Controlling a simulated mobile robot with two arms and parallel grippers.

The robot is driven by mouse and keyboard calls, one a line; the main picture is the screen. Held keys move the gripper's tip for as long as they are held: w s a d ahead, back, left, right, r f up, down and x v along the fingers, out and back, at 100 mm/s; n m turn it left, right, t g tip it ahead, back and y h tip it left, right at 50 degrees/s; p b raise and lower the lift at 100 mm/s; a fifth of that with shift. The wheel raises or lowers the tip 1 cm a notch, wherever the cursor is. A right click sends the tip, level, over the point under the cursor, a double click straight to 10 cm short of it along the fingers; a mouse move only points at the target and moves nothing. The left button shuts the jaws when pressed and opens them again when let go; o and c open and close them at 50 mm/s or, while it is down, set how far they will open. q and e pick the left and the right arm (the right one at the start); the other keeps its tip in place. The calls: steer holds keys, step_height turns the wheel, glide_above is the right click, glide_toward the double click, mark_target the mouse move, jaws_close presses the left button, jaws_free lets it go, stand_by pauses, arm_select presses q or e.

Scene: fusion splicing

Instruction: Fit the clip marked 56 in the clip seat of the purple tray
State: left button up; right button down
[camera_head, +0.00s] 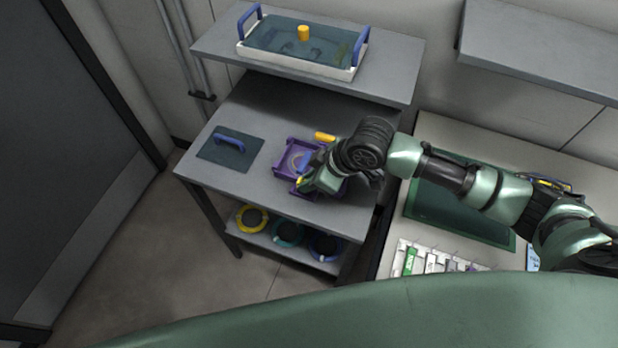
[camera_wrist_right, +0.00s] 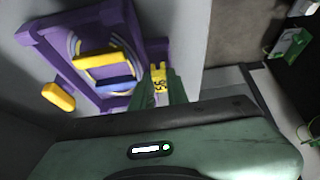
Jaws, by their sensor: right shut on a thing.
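The purple tray (camera_head: 281,160) lies on the grey worktop and also shows in the wrist view (camera_wrist_right: 118,22). My right gripper (camera_head: 308,183) is low over the tray's near right part. In the wrist view the right gripper (camera_wrist_right: 165,88) is shut on a yellow clip (camera_wrist_right: 159,76) with dark digits that look like 56. The clip is beside the tray's purple side part (camera_wrist_right: 156,47); I cannot tell whether they touch. The clip seat itself is not clear to see. Inside the tray are a pale fibre ring, a yellow bar (camera_wrist_right: 98,60) and a blue bar (camera_wrist_right: 116,82). My left gripper is not in view.
A yellow cylinder (camera_head: 324,136) lies just behind the tray. A dark plate with a blue handle (camera_head: 229,143) lies to its left. A shelf above holds a white bin (camera_head: 300,66). Coloured rings (camera_head: 287,233) sit below. A green mat (camera_head: 455,215) is at right.

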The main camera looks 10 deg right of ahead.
steer(key=shift+s+f, duration=0.1)
steer(key=shift+f, duration=0.2)
steer(key=c, duration=1.4)
jaws_free()
steer(key=shift+f, duration=0.1)
steer(key=shift+r, duration=0.35)
steer(key=v, duration=1.2)
steer(key=shift+r+b, duration=0.3)
steer(key=shift+r, duration=0.05)
steer(key=shift+a, duration=0.1)
